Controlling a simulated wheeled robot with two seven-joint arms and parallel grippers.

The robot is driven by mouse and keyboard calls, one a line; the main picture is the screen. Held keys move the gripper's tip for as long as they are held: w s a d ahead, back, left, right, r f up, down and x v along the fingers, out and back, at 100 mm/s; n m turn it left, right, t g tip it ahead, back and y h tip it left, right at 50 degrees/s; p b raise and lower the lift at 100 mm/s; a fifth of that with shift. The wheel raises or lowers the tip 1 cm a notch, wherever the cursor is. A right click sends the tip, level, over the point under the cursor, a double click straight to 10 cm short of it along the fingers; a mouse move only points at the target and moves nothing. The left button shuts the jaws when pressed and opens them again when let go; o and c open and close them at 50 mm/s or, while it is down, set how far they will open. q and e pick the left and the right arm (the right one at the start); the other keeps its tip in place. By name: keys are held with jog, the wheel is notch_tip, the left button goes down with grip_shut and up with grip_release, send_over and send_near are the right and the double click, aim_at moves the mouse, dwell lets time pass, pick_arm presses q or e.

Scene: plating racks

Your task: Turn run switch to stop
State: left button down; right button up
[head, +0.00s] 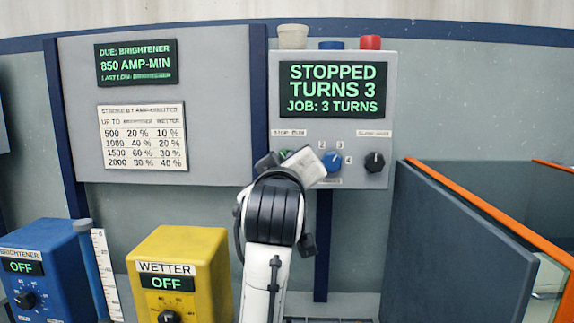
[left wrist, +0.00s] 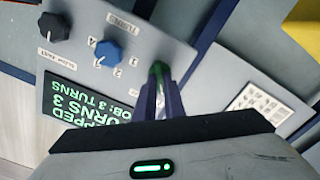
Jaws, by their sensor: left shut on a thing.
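The run switch, a green knob (head: 284,154), sits under the "STOP RUN" label (head: 289,133) on the grey control box (head: 330,215). My left gripper (left wrist: 159,80) is shut on this knob, which shows green between the fingertips in the left wrist view (left wrist: 158,68). In the head view my wrist and gripper cover most of the knob, so its pointing direction is hidden. The box display (head: 333,89) reads "STOPPED, TURNS 3, JOB: 3 TURNS". My right gripper is in neither view.
A blue turns knob (head: 332,161) and a black knob (head: 374,162) stand to the right of the switch. A grey tank with an orange rim (head: 470,202) is at the right. A yellow wetter box (head: 190,255) and a blue brightener box (head: 45,255) stand at the lower left.

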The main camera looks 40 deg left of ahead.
pick_arm(q)
jog(key=c, duration=1.8)
grip_release()
jog(key=shift+c, duration=0.2)
jog(key=shift+s, duration=0.1)
jog(key=b+v, duration=0.1)
jog(key=v, duration=0.9)
jog(key=shift+s, duration=0.1)
